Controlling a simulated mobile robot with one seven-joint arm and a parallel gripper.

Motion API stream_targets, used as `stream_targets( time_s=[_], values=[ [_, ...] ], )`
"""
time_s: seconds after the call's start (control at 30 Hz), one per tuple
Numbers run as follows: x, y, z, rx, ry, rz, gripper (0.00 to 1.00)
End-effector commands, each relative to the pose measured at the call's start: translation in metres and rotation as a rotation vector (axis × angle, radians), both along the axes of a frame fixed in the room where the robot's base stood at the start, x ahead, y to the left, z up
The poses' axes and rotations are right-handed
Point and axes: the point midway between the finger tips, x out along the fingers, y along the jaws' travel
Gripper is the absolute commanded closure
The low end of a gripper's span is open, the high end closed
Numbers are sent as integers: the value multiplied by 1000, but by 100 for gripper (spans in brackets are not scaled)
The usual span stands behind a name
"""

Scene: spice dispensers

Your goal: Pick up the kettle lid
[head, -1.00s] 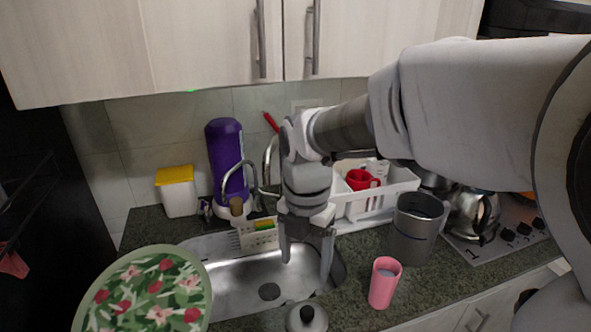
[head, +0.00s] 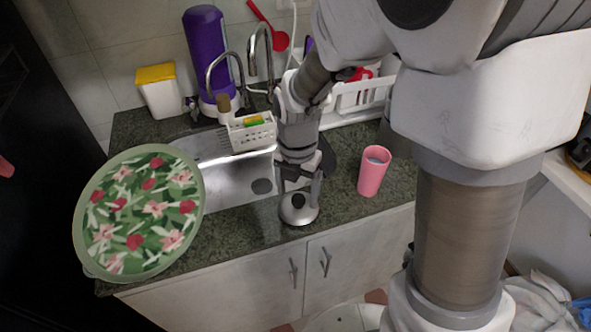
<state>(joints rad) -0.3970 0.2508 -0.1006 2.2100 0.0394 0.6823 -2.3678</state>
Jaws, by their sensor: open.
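The kettle lid (head: 299,210) is a round silver lid with a dark knob. The gripper is open. From this angle I cannot tell whether the fingers touch the lid. The kettle itself is hidden behind my arm.
A pink cup (head: 373,171) stands on the counter to the right of the lid. A large floral tray (head: 137,212) is at the left. The sink (head: 240,178) lies behind, with a white sponge caddy (head: 252,133) and faucets. A white dish rack (head: 362,96) is at the back right.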

Motion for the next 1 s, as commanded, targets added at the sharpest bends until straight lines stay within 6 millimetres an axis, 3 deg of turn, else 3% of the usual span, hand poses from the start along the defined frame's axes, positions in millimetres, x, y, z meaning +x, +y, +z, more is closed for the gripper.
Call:
stream_targets(
  time_s=[0.2,0.47,0.9,1.0],
  values=[
    [1,-1,-26,0,1,1,20],
    [1,-1,-28,0,0,0,20],
    [1,-1,-28,0,1,-1,99],
    [0,-1,-29,-1,3,-1,100]
  ],
)
